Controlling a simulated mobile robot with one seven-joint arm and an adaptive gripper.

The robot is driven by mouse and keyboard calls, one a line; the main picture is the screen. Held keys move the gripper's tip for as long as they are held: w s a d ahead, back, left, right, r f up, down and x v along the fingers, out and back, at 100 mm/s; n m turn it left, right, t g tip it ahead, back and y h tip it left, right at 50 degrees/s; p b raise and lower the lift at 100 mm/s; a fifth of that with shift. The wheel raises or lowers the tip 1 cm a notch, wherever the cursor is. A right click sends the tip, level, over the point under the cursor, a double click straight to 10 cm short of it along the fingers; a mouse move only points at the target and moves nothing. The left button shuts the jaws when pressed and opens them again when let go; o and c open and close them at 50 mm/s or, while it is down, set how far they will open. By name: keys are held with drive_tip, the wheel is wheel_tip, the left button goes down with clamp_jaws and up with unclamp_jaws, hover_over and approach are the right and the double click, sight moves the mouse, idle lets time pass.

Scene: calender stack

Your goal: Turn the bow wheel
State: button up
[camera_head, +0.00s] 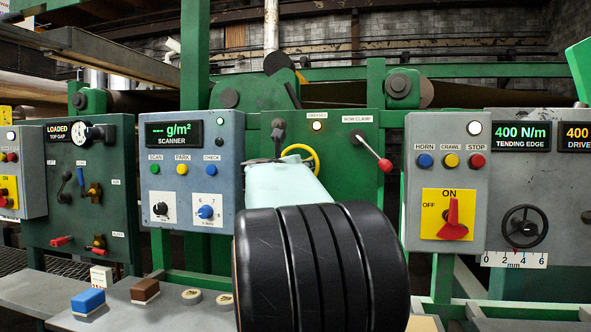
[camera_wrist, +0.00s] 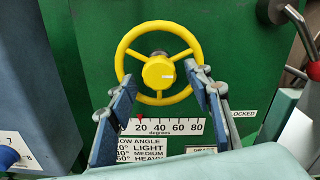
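The yellow three-spoke bow wheel (camera_wrist: 159,71) is mounted on the green panel, with its hub facing my wrist camera. In the head view its upper rim (camera_head: 303,151) shows above my arm, which hides the rest. My gripper (camera_wrist: 161,80) is open, its two fingers apart on either side of the wheel's lower half. The fingertips look close to the rim; I cannot tell whether they touch. Nothing shows held between them. Below the wheel is a degree scale (camera_wrist: 168,126), with a red pointer near 20. A bow angle label (camera_wrist: 140,150) lies beneath it.
A red-knobbed bow clamp lever (camera_head: 371,151) is right of the wheel and shows at the wrist view's upper right. The blue-grey scanner box (camera_head: 186,180) stands left. The grey horn and crawl box (camera_head: 447,180) stands right. Blocks lie on the front ledge (camera_head: 150,312).

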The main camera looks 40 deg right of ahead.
drive_tip(key=v, duration=0.7)
drive_tip(key=shift+s+a, duration=0.15)
drive_tip(key=shift+a, duration=0.05)
idle(0.4)
